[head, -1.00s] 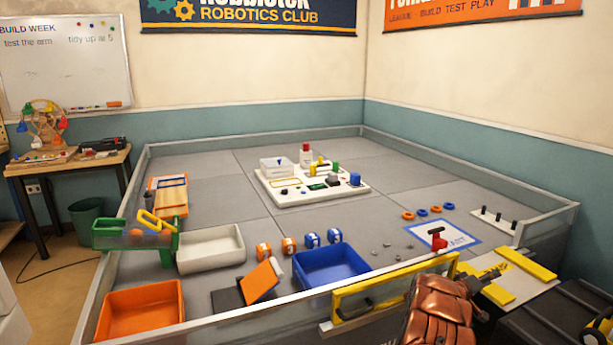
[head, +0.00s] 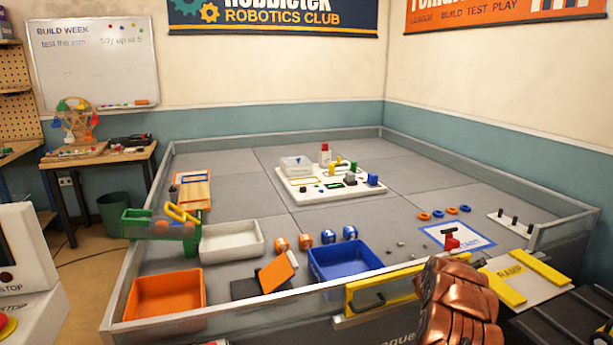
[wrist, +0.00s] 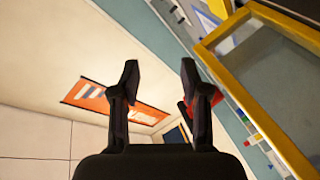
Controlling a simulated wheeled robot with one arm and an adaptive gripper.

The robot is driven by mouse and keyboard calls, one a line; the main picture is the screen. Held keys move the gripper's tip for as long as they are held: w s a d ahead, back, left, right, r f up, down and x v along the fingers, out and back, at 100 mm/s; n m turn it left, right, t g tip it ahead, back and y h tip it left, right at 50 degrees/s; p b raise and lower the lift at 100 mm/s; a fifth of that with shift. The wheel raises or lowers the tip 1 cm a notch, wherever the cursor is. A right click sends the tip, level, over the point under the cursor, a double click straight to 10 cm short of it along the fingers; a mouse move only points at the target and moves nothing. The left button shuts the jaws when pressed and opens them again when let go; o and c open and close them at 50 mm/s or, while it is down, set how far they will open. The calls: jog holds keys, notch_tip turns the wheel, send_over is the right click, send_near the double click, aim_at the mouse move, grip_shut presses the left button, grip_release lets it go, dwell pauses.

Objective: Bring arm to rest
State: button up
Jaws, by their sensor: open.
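My gripper (wrist: 160,78) shows in the wrist view with its two dark fingers apart and nothing between them. Behind the fingers are a pale wall, an orange banner (wrist: 108,100) and a yellow-framed panel (wrist: 262,85), all seen tilted. In the head view my copper-coloured arm (head: 458,305) is at the lower right, in front of the field's near edge by the yellow-framed gate (head: 385,285). The gripper itself is not clearly visible there and seems hidden by the arm.
The walled field (head: 240,180) holds an orange bin (head: 165,292), a white bin (head: 232,240), a blue bin (head: 345,262) and a white board (head: 325,192) with parts. A ramp with yellow rails (head: 503,288) lies right of my arm. The field's middle floor is mostly bare.

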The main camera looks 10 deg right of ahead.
jog(key=w+a+r+n+t+y+p, duration=0.15)
jog(key=w+a+r+y, duration=0.3)
jog(key=a, duration=0.65)
jog(key=w+a+r+n+t+y+p, duration=0.1)
jog(key=w+a+r+t+y, duration=0.3)
jog(key=a, duration=0.7)
jog(key=s+a+r+n+g+y+p, duration=0.1)
jog(key=s+a+r+y, duration=0.15)
jog(key=a, duration=0.55)
jog(key=s+a+r+g+y, duration=0.1)
jog(key=s+a+r+y, duration=0.2)
jog(key=a, duration=0.5)
jog(key=s+a+r+n+g+y+p, duration=0.1)
jog(key=s+a+r, duration=0.25)
jog(key=a, duration=0.45)
jog(key=s+a+r+g+y+p, duration=0.15)
jog(key=s+a, duration=0.35)
jog(key=s, duration=0.5)
jog(key=s+a+r+g+y+p, duration=0.1)
jog(key=s+a+g, duration=0.25)
jog(key=s, duration=0.65)
jog(key=s+d+m+g+h+p, duration=0.1)
jog(key=s+g, duration=0.5)
jog(key=s, duration=2.4)
jog(key=shift+d+r+m+h+p, duration=0.25)
jog(key=shift+d+m+h+p, duration=0.25)
jog(key=shift+h, duration=0.45)
